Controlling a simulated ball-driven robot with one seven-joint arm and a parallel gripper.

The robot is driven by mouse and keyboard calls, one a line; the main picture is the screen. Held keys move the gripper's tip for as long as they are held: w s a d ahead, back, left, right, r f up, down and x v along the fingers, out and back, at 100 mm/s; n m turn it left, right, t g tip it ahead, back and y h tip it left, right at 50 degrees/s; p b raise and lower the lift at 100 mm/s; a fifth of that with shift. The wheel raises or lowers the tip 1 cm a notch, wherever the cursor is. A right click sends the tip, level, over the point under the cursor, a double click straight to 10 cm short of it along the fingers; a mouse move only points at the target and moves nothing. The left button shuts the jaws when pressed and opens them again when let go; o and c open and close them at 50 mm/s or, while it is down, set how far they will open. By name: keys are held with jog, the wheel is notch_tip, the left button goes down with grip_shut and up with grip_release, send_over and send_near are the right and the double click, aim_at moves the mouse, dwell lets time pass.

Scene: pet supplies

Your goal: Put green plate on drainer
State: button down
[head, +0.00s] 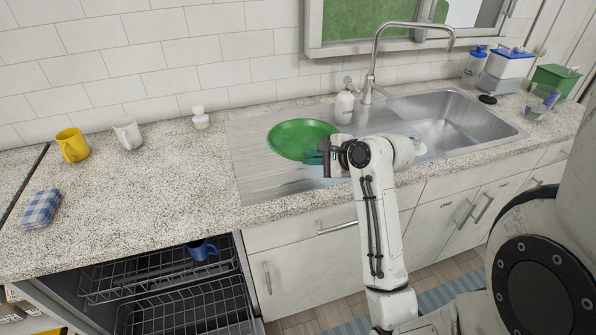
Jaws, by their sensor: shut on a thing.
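The green plate (301,137) is round and lies roughly level over the steel drainer (262,182), the ribbed board left of the sink basin. I cannot tell whether the plate touches the drainer or hangs just above it. My gripper (316,158) is at the plate's near right rim and is shut on it. My wrist hides part of the fingers and the drainer's right side.
A white soap bottle (344,105) and the tap (371,75) stand behind the plate. The sink basin (452,120) is to the right. Yellow (72,145) and white (128,134) mugs stand left. An open dishwasher (175,285) with racks is below.

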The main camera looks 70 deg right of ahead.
jog(key=w+d+f, duration=0.1)
jog(key=f, duration=0.1)
jog(key=w+d+f, duration=0.1)
jog(key=w+f, duration=0.1)
jog(key=w+d+f, duration=0.1)
jog(key=w+f, duration=0.1)
jog(key=shift+w+f, duration=0.15)
jog(key=shift+f, duration=1.55)
jog(key=c, duration=1.5)
grip_release()
